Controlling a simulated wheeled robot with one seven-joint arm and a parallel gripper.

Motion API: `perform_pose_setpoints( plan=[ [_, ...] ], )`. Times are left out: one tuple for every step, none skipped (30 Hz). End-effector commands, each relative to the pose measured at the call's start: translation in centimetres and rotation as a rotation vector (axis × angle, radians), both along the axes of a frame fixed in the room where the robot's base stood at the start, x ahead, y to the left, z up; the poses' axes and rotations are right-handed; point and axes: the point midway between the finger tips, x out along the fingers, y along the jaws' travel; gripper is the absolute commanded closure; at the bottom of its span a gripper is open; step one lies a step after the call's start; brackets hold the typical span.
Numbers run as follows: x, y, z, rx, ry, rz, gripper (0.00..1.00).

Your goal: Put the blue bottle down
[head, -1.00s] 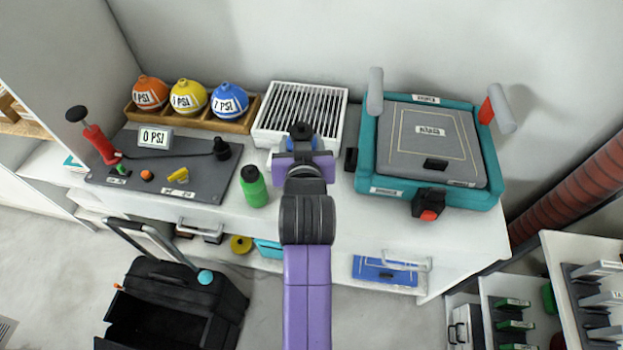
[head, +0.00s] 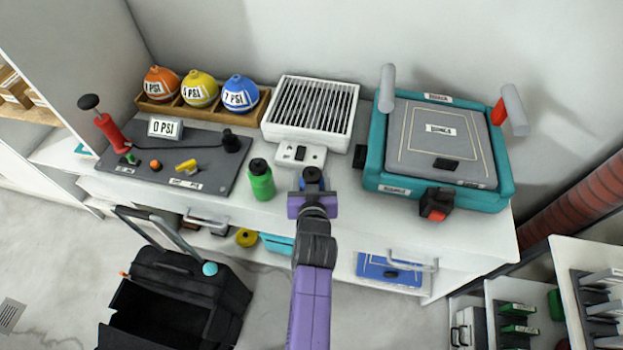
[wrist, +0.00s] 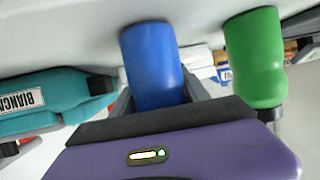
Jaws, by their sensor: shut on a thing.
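The blue bottle (wrist: 153,65) stands between the fingers of my gripper (wrist: 158,98), which is shut on it. In the head view my gripper (head: 312,192) is over the front part of the white counter (head: 345,215), right of the green bottle (head: 261,182). The held bottle's dark cap and a little blue show there; my gripper hides most of its body. I cannot tell whether its base touches the counter. The green bottle stands upright, apart from it, and also shows at the right of the wrist view (wrist: 256,58).
A white grille box (head: 310,110) and small white panel (head: 300,155) lie behind my gripper. A teal press (head: 505,180) stands right, a grey board with pump (head: 205,180) left. Coloured spheres sit in a wooden rack (head: 190,115). A black case (head: 180,290) is on the floor.

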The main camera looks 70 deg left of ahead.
Motion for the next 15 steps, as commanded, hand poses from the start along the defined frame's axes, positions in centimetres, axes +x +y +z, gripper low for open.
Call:
perform_pose_setpoints(
  plan=[
    [0.04,0.08,0.1,0.003,-0.001,0.0,1.0],
    [0.04,0.08,0.11,0.004,-0.001,0.0,1.0],
    [0.04,0.08,0.13,0.004,-0.001,0.0,1.0],
    [0.03,0.07,0.14,0.004,-0.001,0.0,1.0],
    [0.03,0.07,0.13,0.004,-0.001,0.0,1.0],
    [0.03,0.07,0.12,0.003,-0.001,0.0,1.0],
    [0.03,0.06,0.09,0.003,-0.001,0.0,1.0],
    [0.03,0.06,0.0,0.003,-0.001,0.0,1.0],
    [0.03,0.06,-0.16,0.003,-0.001,0.0,1.0],
    [0.03,0.05,-0.27,0.003,-0.001,0.0,1.0],
    [0.03,0.06,-0.36,0.003,-0.001,0.0,1.0],
    [0.01,0.02,-0.28,0.001,0.0,0.0,0.39],
    [0.0,0.02,-0.27,0.001,0.0,0.0,0.33],
    [0.0,0.02,-0.28,0.001,0.0,0.0,0.27],
    [0.0,0.02,-0.28,0.001,0.0,0.0,0.25]
  ],
)
